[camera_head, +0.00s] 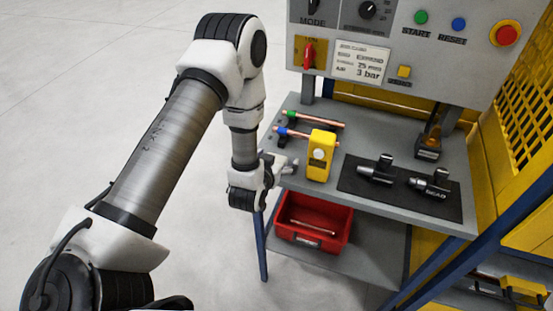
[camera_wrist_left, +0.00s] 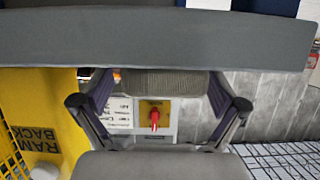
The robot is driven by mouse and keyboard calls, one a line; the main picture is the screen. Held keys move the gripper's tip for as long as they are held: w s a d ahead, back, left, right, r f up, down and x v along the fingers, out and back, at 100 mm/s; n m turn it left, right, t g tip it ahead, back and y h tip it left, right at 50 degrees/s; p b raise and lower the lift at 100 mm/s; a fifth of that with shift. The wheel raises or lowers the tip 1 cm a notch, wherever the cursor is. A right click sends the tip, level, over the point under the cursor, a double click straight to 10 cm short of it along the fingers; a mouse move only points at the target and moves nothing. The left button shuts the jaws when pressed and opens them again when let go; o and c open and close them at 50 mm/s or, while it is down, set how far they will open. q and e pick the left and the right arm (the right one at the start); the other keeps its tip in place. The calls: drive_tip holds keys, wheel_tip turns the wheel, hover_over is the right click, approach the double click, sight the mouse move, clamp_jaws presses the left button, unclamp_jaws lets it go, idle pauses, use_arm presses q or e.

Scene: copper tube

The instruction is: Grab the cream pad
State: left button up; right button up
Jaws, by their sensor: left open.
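The cream pad (camera_head: 319,154) is a small pale round face on the front of an upright yellow box (camera_head: 320,168) near the left front of the grey bench. In the left wrist view the yellow box, lettered "RAM BACK", fills the left side, and a pale part, perhaps the cream pad (camera_wrist_left: 44,172), shows at the bottom edge. My left gripper (camera_head: 290,165) is just left of the box at the bench edge, apart from the pad. In the left wrist view its fingers (camera_wrist_left: 158,95) are spread with nothing held between them. My right gripper is not in view.
Copper tubes (camera_head: 312,118) with green and blue ends lie behind the box. A black mat (camera_head: 362,188) with dark tools is to its right. A red bin (camera_head: 314,220) sits below the bench. A control panel (camera_head: 400,45) with a red switch stands behind.

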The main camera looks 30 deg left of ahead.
use_arm(q)
drive_tip(key=shift+a, duration=0.1)
drive_tip(key=shift+s+a+f, duration=0.1)
drive_tip(key=shift+a, duration=0.05)
drive_tip(key=shift+c, duration=1.3)
drive_tip(key=c, duration=0.9)
drive_tip(key=shift+d, duration=0.2)
drive_tip(key=shift+a, duration=0.1)
